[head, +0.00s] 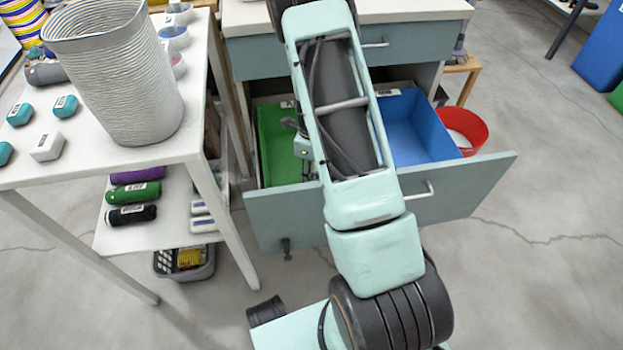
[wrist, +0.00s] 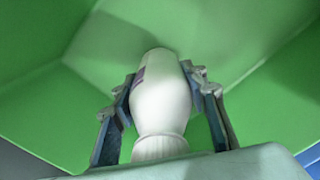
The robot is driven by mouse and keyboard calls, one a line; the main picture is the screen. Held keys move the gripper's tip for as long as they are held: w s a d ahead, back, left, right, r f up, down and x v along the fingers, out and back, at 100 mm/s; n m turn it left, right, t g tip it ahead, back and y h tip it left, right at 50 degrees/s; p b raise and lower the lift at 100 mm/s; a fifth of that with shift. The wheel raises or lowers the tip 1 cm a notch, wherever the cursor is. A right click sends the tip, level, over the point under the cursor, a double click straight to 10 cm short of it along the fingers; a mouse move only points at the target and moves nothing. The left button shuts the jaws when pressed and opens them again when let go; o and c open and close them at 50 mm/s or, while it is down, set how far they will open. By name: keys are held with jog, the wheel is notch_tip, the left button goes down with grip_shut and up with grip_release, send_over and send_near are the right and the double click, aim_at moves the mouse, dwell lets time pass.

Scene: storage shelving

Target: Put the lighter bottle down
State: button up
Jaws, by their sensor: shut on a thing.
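A white bottle (wrist: 160,100) with a dark label patch on its side is between the fingers of my gripper (wrist: 165,88) in the wrist view. The fingers are shut on it from both sides. Its far end points into a green bin (wrist: 50,110). I cannot tell whether the bottle touches the bin's floor. In the head view the green bin (head: 272,140) is in the left part of an open drawer. There my arm hides the bottle and most of the gripper.
A blue bin (head: 412,125) fills the drawer's right part; the drawer front (head: 470,190) stands out. At left, a white table (head: 185,140) holds a ribbed grey basket (head: 125,85) and small boxes. A red bucket (head: 466,128) stands behind the drawer at right.

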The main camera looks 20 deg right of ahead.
jog(key=shift+f, duration=0.95)
jog(key=shift+f, duration=0.1)
jog(key=shift+f+b, duration=0.15)
jog(key=shift+b, duration=0.15)
jog(key=o, duration=1.1)
notch_tip(320, 180, up, 12)
jog(key=p, duration=0.5)
jog(key=shift+r, duration=0.25)
